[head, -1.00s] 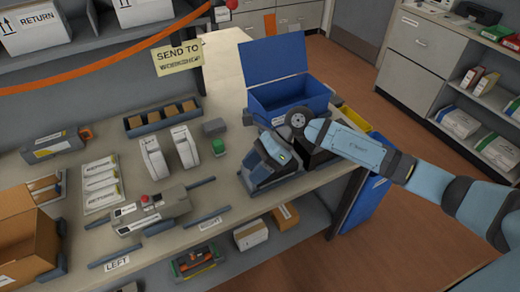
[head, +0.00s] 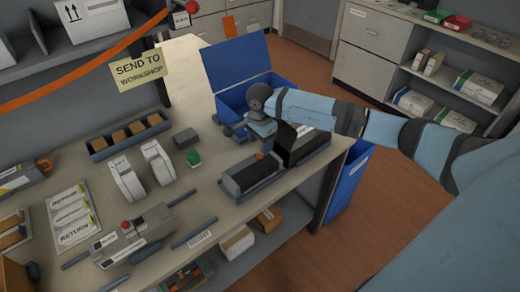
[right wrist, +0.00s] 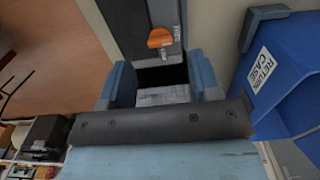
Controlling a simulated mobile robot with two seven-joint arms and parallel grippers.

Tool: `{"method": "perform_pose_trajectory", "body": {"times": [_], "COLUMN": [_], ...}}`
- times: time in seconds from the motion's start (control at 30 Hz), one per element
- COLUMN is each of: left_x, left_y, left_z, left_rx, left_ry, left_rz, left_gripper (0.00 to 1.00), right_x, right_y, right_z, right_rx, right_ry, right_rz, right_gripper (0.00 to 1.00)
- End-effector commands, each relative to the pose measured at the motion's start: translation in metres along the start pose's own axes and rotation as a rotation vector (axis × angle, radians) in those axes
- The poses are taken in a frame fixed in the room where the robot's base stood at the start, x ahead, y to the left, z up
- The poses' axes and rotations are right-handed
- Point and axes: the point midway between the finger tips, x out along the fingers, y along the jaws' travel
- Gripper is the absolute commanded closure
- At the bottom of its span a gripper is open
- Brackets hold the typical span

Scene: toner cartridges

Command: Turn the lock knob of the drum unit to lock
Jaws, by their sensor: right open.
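The drum unit (head: 248,178) is a long dark grey block on the right part of the table. Its small orange lock knob (head: 262,155) is on top near its far end. In the right wrist view the orange knob (right wrist: 160,38) is elongated and lies roughly crosswise on the dark unit. My right gripper (head: 262,130) is beyond the knob in the head view, apart from it. In the right wrist view my right gripper (right wrist: 162,75) shows two blue fingers spread apart, with the knob ahead of them and nothing held. My left gripper is not in view.
A black box-like part (head: 300,145) stands right beside the drum unit. An open blue case (head: 238,95) is behind my gripper, close to it.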

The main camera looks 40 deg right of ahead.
Motion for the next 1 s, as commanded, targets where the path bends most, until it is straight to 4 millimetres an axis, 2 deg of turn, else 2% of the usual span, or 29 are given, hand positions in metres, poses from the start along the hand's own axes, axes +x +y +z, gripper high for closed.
{"method": "perform_pose_trajectory", "body": {"times": [0.1,0.3,0.63,0.67,0.87,1.0], "left_x": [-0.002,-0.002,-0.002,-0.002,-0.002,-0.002], "left_y": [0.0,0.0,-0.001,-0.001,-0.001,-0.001], "left_z": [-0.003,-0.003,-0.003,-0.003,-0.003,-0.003], "left_rx": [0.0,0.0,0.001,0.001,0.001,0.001], "left_ry": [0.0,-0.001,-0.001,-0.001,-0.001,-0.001], "left_rz": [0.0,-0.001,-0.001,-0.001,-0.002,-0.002], "left_gripper": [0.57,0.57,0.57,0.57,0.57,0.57], "right_x": [0.02,0.04,0.045,0.045,0.044,0.044], "right_y": [0.001,0.0,0.0,0.0,0.0,0.0], "right_z": [0.001,0.0,0.0,0.0,0.0,0.0], "right_rx": [0.0,0.0,0.0,0.0,0.0,0.002], "right_ry": [-0.001,-0.001,-0.001,-0.001,-0.001,-0.001], "right_rz": [0.002,0.0,-0.001,-0.001,-0.001,-0.001], "right_gripper": [0.43,0.43,0.43,0.45,0.91,0.92]}}
